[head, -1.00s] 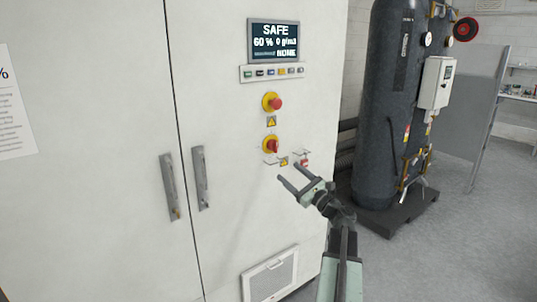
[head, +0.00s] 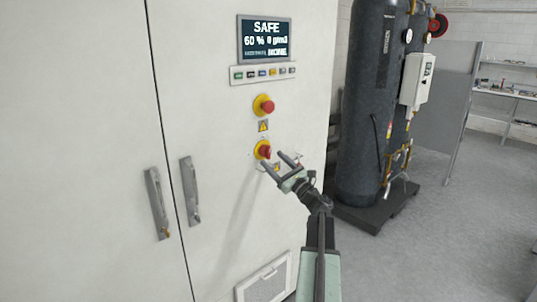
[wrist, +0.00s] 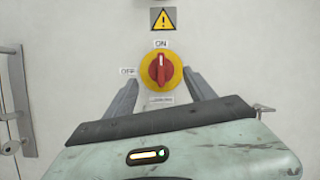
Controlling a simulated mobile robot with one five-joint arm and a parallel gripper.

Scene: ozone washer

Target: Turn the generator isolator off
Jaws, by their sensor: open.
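The generator isolator is a red rotary knob on a yellow round plate on the white cabinet front; it shows in the head view (head: 263,150) and in the wrist view (wrist: 160,70). The knob's grip stands upright, in line with the ON label (wrist: 161,43) above it. The OFF label (wrist: 128,71) is to its left. My gripper (head: 277,160) is open and empty, its fingers pointing at the cabinet just below and right of the knob. In the wrist view, my gripper's fingers (wrist: 162,90) lie either side of the knob's lower part. I cannot tell whether they touch it.
A red mushroom button (head: 266,106) on yellow sits above the isolator, under a row of small buttons and a display (head: 265,39) reading SAFE and 60 %. Door handles (head: 191,190) are at left. A dark tank (head: 366,110) stands right of the cabinet. The floor at right is clear.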

